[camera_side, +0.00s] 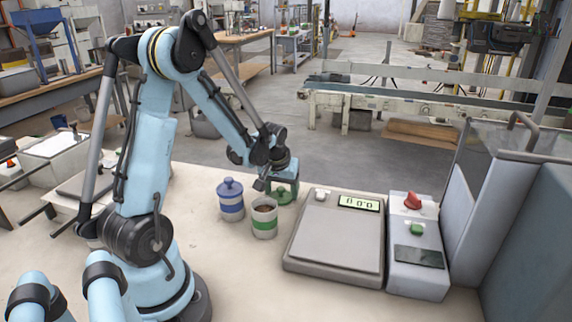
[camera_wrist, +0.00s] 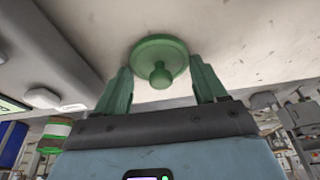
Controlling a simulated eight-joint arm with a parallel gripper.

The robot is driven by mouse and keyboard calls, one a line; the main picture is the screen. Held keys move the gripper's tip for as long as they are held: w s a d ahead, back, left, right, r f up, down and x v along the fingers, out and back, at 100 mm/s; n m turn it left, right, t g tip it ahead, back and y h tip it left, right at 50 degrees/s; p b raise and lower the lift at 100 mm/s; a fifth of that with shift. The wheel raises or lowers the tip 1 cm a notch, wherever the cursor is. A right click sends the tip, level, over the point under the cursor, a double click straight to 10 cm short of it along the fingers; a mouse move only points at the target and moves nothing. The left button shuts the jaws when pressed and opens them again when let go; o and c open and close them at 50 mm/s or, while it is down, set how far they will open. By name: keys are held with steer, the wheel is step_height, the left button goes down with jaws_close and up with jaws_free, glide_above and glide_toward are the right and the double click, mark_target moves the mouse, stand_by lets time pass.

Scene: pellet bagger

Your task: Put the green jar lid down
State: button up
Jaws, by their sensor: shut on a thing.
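My gripper (camera_side: 283,184) points down over the table, behind and right of the open jar. Its green fingers (camera_wrist: 160,78) are shut on the green jar lid (camera_wrist: 158,50), one at each side of the rim. The lid is round, with its knob towards my wrist. In the side view the lid (camera_side: 283,197) is low, at or just above the tabletop; whether it touches is unclear. The green-banded jar (camera_side: 264,219) stands upright without a lid, with brown contents. It also shows at the left of the wrist view (camera_wrist: 57,131).
A blue-banded jar (camera_side: 231,202) with its blue lid on stands left of the green one. A flat scale (camera_side: 333,240) stands close on the right. A control box (camera_side: 418,270) with red and green knobs is beyond it. The table (camera_side: 235,270) is clear in front of the jars.

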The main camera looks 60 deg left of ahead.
steer(key=o, duration=1)
steer(key=v, duration=1.2)
steer(key=s+d+r+m+t+h, duration=0.1)
steer(key=d+m, duration=0.3)
steer(key=d, duration=0.5)
steer(key=s+d+r+m+t+h, duration=0.1)
steer(key=d+m, duration=0.4)
steer(key=d, duration=0.5)
steer(key=s+t, duration=0.1)
steer(key=t, duration=0.1)
steer(key=shift+s+d+t, duration=0.15)
steer(key=shift+d+t, duration=0.05)
steer(key=shift+t, duration=0.2)
